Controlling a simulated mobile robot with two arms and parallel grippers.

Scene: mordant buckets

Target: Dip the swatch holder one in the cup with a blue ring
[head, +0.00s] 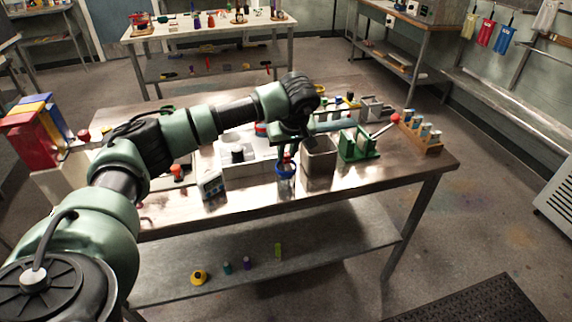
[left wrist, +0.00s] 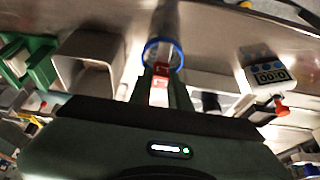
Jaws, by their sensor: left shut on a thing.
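The cup with a blue ring (head: 286,174) stands near the table's front edge. In the left wrist view its blue rim (left wrist: 181,53) shows just beyond my fingertips. My left gripper (head: 289,151) points down over this cup, shut on the swatch holder. The holder's red part (left wrist: 160,82) shows between the fingers in the left wrist view, lined up with the cup's mouth. It is a small red spot (head: 287,156) in the head view. The holder's lower end is hidden, so I cannot tell how deep it reaches. My right gripper is not in view.
A grey square bin (head: 319,159) stands close right of the cup, with a green rack (head: 359,145) beyond it. A timer (head: 212,186) stands to the left. A wooden rack of vials (head: 421,134) is at the right. The front table strip is mostly clear.

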